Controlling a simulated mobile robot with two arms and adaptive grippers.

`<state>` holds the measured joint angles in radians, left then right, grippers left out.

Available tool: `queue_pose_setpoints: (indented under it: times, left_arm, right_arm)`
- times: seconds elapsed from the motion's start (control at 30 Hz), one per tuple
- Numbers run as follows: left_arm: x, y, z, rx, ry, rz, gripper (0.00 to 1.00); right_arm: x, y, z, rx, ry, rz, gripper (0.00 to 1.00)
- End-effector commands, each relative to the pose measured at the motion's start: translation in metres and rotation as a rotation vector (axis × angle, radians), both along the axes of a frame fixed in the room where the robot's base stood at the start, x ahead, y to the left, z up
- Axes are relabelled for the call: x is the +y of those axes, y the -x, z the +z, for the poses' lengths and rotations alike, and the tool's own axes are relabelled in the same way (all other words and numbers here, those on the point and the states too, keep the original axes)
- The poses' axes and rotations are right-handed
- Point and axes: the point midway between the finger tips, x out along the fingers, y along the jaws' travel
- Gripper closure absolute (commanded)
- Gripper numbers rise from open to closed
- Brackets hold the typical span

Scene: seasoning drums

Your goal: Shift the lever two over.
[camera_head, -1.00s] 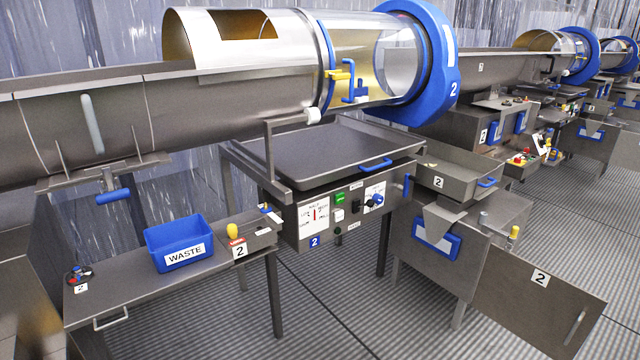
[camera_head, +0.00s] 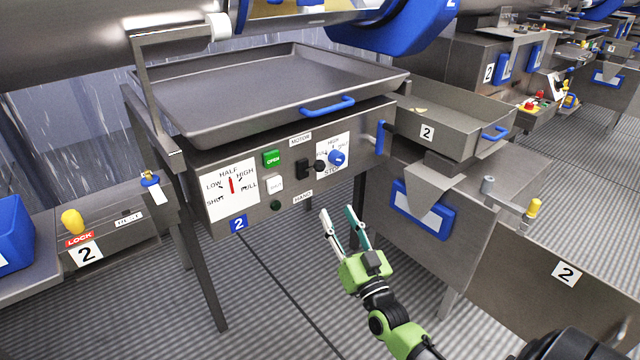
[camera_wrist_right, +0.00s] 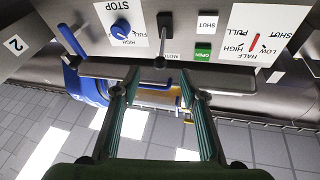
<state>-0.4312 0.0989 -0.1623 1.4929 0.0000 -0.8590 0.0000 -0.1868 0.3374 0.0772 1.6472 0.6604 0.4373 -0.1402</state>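The control panel (camera_head: 290,150) of station 2 carries a black lever (camera_head: 318,166) between the MOTOR and HAND labels. A blue dial (camera_head: 337,158) is on its right, a green OPEN button (camera_head: 271,158) and a white button (camera_head: 273,184) on its left. The right wrist view shows the panel upside down, with the black lever (camera_wrist_right: 161,42) near top centre, just beyond the fingertips. My right gripper (camera_head: 336,209) is open and empty, below and in front of the panel; its spread fingers also show in the wrist view (camera_wrist_right: 160,75). Contact with the lever is not visible. My left gripper is out of view.
A wide grey tray (camera_head: 230,95) with a blue handle sits above the panel. A smaller drawer (camera_head: 470,125) is to the right. A yellow LOCK knob (camera_head: 72,222) and a blue bin (camera_head: 14,235) are at left. The floor below the panel is open.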

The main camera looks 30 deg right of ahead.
Motion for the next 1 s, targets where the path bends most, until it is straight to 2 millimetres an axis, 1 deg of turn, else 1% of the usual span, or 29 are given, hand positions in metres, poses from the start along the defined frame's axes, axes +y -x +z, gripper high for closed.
queue_pose_setpoints:
  times: [0.03,0.1,0.17,0.23,0.47,0.7,0.83,1.0]
  left_arm:
    - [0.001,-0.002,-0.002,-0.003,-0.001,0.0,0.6]
    - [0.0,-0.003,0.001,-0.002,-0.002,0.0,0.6]
    - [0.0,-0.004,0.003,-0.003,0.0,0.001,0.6]
    - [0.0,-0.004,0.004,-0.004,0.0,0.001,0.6]
    - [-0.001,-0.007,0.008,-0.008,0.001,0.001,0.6]
    - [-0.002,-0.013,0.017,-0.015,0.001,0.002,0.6]
    - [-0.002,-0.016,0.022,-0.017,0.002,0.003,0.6]
    - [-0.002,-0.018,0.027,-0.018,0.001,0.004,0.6]
  right_arm:
    - [-0.002,0.001,0.01,-0.034,-0.003,-0.003,0.61]
    - [-0.004,0.0,0.021,-0.059,-0.006,-0.005,0.61]
    - [-0.005,-0.004,0.027,-0.067,-0.006,-0.006,0.61]
    - [-0.007,-0.011,0.031,-0.068,-0.006,-0.006,0.61]
    - [-0.015,-0.052,0.048,-0.067,-0.005,-0.005,0.61]
    - [-0.023,-0.094,0.062,-0.063,-0.005,-0.006,0.61]
    - [-0.026,-0.109,0.069,-0.063,-0.006,-0.006,0.61]
    - [-0.028,-0.121,0.073,-0.061,-0.005,-0.005,0.61]
